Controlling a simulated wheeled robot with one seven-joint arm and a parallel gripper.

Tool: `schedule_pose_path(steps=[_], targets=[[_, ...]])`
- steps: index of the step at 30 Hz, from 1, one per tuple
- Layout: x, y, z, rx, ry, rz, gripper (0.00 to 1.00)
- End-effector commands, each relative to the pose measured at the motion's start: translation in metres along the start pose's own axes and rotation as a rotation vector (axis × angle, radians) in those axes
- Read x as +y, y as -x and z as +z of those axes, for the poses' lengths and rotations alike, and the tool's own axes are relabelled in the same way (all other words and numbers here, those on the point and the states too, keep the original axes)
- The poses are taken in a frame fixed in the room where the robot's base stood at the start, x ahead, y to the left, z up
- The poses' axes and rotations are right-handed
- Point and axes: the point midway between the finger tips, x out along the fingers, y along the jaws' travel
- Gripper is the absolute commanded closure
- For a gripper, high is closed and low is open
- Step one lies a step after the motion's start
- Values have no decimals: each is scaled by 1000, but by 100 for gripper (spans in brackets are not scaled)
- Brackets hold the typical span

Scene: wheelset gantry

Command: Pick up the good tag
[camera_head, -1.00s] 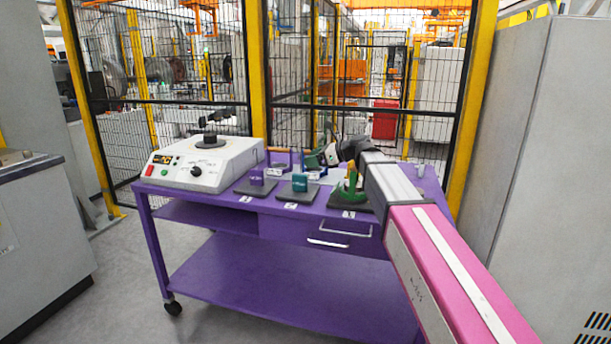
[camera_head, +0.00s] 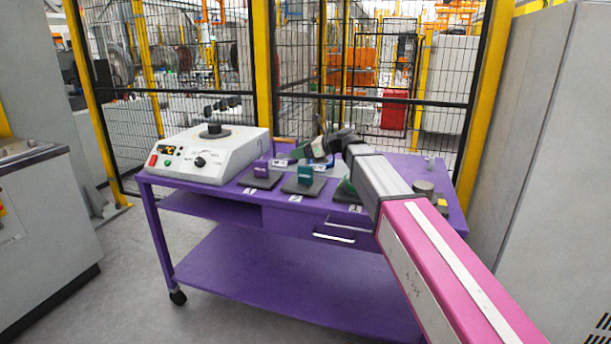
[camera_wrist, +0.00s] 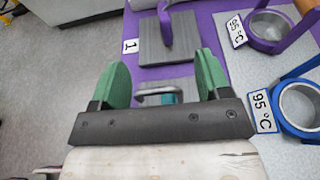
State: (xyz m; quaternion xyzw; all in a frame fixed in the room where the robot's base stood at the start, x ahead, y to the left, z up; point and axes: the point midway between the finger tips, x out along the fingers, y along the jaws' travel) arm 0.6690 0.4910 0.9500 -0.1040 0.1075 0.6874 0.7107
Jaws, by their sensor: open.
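My gripper (camera_head: 310,150) is above the back of the purple trolley top. In the wrist view its two green fingers (camera_wrist: 162,64) are spread apart with nothing held. A purple holder on a grey plate (camera_wrist: 152,50) stands beyond the fingers, beside a label "1". In the head view the purple holder (camera_head: 262,168) and teal holder (camera_head: 305,174) stand along the trolley's front. A green holder (camera_head: 346,187) is mostly hidden by my arm. I cannot tell any thing as the good tag.
The purple trolley (camera_head: 230,205) carries a white control box (camera_head: 208,155) at left. Purple-handled (camera_wrist: 268,27) and blue (camera_wrist: 298,104) rings with "95 °C" labels lie right in the wrist view. A dark cylinder (camera_head: 423,187) stands right of my arm. Mesh fencing stands behind.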

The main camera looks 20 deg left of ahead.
Motion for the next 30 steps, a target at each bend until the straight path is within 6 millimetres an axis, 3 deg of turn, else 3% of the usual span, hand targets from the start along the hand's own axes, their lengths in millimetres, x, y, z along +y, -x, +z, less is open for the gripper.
schedule_pose_path(steps=[6, 12, 23, 30], targets=[[0, -1, 0, 0, 0, -1, 30], [0, -1, 0, 0, 0, -1, 95], [0, 0, 2, 0, 0, -1, 96], [0, 6, 23, -2, 2, -2, 96]])
